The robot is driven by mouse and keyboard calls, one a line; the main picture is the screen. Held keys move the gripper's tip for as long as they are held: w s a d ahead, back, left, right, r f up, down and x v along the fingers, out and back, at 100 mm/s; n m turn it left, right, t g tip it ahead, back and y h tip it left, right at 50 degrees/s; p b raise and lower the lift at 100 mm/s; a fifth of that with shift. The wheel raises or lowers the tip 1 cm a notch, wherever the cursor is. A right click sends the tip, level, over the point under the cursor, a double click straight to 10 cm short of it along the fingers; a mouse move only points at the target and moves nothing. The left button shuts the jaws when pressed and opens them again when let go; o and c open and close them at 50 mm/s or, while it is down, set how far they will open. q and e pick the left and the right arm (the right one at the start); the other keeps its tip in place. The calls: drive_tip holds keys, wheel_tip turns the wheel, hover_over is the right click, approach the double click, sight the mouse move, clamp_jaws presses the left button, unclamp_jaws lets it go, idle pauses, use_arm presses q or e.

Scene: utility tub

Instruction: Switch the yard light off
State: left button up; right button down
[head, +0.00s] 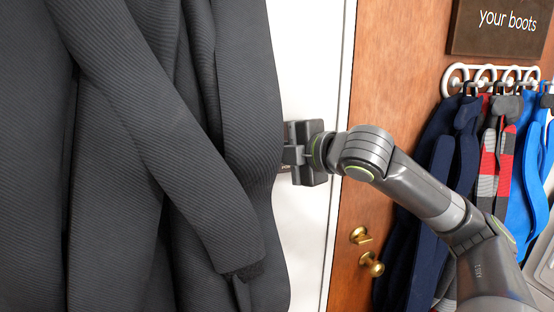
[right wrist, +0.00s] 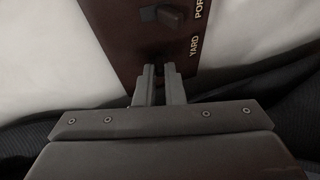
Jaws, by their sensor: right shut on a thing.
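A dark red switch plate (right wrist: 135,30) shows in the right wrist view, with the label YARD (right wrist: 194,47) and a cut-off label starting POR (right wrist: 202,10). A dark switch lever (right wrist: 170,18) stands out beside the POR label. My right gripper (right wrist: 158,72) is shut at the place beside the YARD label, on the yard switch lever, which its fingertips mostly hide. I cannot tell which way that lever points. In the head view my right gripper (head: 290,155) is at the coat's right edge, against the white wall. My left gripper is not in view.
A large dark ribbed coat (head: 150,150) hangs at the left and touches or overlaps my gripper's tip. A wooden door (head: 385,60) with a brass knob (head: 372,264) is at the right. Scarves and coats (head: 445,140) hang from white hooks (head: 485,73) under a "your boots" sign (head: 500,25).

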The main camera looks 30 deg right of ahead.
wheel_tip(320, 180, down, 4)
drive_tip(key=n+t+b, duration=0.1)
drive_tip(key=t+b, duration=0.2)
drive_tip(key=b, duration=0.3)
drive_tip(key=n+t+y+b, duration=0.1)
drive_tip(key=t+b, duration=0.2)
drive_tip(key=b, duration=0.3)
drive_tip(key=shift+r+n, duration=0.1)
drive_tip(key=shift+n, duration=0.3)
drive_tip(key=shift+w+n+t+y+b, duration=0.15)
drive_tip(key=shift+n+t+y+b, duration=0.15)
drive_tip(key=shift+t+b, duration=0.45)
drive_tip(key=shift+b, duration=0.35)
drive_tip(key=c, duration=1.5)
unclamp_jaws()
